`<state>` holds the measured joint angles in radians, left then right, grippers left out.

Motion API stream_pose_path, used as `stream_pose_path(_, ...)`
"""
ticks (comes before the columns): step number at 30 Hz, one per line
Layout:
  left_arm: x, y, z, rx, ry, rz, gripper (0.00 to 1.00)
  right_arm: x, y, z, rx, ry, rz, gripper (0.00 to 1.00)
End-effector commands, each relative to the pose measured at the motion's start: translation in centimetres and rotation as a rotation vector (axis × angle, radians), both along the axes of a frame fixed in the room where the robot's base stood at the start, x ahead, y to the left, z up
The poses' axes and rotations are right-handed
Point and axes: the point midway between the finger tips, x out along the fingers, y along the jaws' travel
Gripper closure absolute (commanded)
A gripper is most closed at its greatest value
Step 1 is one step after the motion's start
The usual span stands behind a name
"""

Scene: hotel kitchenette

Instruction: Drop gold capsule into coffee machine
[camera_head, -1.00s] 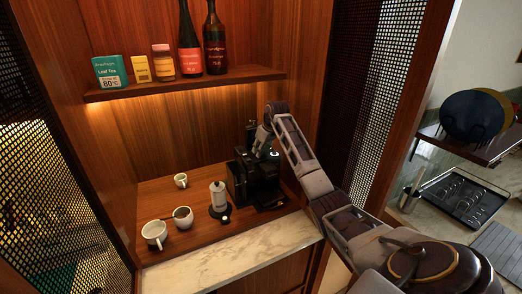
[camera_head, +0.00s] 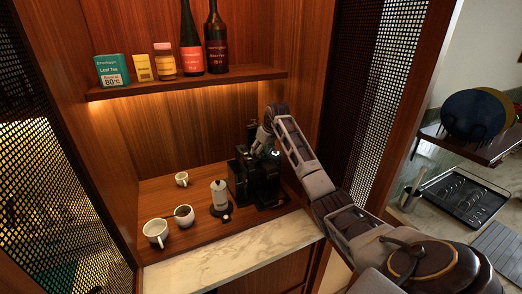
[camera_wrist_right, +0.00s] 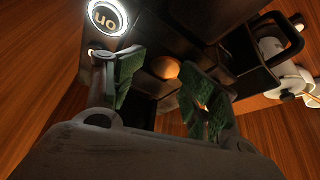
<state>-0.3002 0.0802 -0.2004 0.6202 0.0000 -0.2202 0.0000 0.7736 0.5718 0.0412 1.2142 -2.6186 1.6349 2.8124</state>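The black coffee machine (camera_head: 256,178) stands at the right of the wooden counter, and its lit "ON" button (camera_wrist_right: 108,17) shows in the right wrist view. A round gold capsule (camera_wrist_right: 165,67) shows at the machine's dark top, beyond and between my green-padded fingers. Whether it is seated in an opening I cannot tell. My right gripper (camera_wrist_right: 166,88) is open, fingers apart, with a gap around the capsule. In the head view the right gripper (camera_head: 263,146) is just above the machine. My left gripper is not in view.
A moka pot (camera_head: 219,195) stands left of the machine. Three white cups stand further left: one at the back (camera_head: 182,179), one in the middle (camera_head: 184,215) and one in front (camera_head: 156,232). A shelf (camera_head: 190,82) with bottles and boxes hangs above. A perforated panel closes the right side.

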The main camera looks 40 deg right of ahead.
Motion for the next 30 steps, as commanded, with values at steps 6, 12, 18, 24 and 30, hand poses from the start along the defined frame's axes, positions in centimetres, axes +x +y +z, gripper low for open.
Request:
stream_pose_path(6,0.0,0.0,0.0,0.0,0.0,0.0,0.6,-0.3,0.0,-0.9,0.002,0.02,-0.002,0.5)
stream_pose_path(12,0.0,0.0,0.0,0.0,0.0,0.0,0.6,-0.3,-0.1,-0.8,0.002,0.018,-0.002,0.5)
stream_pose_path(18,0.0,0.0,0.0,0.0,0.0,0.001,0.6,-0.3,-0.1,-0.5,0.002,0.015,-0.003,0.5)
stream_pose_path(24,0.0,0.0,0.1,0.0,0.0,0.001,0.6,-0.2,-0.1,0.5,0.001,0.009,-0.004,0.5)
stream_pose_path(30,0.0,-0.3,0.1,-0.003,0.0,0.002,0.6,-0.3,-0.6,1.4,0.001,0.006,-0.003,0.5)
